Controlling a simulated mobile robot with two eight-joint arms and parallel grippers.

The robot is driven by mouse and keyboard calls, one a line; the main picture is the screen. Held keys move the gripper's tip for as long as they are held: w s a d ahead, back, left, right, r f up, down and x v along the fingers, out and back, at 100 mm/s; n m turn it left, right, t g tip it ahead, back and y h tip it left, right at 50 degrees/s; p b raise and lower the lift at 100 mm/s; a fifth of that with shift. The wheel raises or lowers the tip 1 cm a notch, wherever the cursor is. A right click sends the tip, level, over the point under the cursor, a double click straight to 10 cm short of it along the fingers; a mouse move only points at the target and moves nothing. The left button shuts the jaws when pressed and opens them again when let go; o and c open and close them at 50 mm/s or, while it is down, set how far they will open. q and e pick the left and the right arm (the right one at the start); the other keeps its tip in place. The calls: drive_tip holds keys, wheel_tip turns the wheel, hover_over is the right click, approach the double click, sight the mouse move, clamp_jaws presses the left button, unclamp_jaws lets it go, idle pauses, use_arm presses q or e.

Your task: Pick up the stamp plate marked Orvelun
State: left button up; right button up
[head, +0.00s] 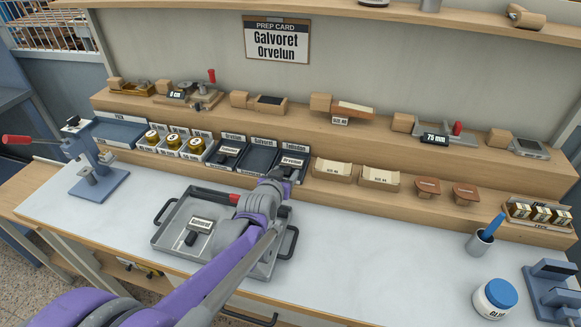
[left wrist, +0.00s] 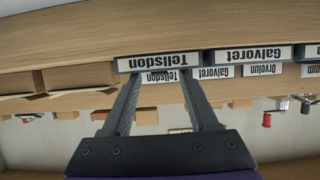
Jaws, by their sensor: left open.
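A stamp plate whose label reads Orvelun (head: 293,162) sits in the right compartment of the dark plate holder, the one marked Tellsdon. My left gripper (head: 284,174) is just in front of that compartment, open. In the left wrist view, which is upside down, its two fingers (left wrist: 160,82) are spread before the Tellsdon label (left wrist: 158,62); the plate is not clearly visible between them. Another plate (head: 228,152) lies in the left compartment, its label too small to read surely. The middle compartment (head: 260,158) looks empty. My right gripper is not in view.
A grey tray (head: 172,240) on the table holds a plate marked Galvoret (head: 200,226) and a red-handled tool, partly behind my left arm. Gold foil rolls (head: 173,143) stand left of the holder, card boxes (head: 332,171) right. A prep card (head: 277,40) reads Galvoret, Orvelun.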

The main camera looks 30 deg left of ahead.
sight(290, 166)
use_arm(q)
drive_tip(key=shift+x, duration=1.15)
clamp_jaws()
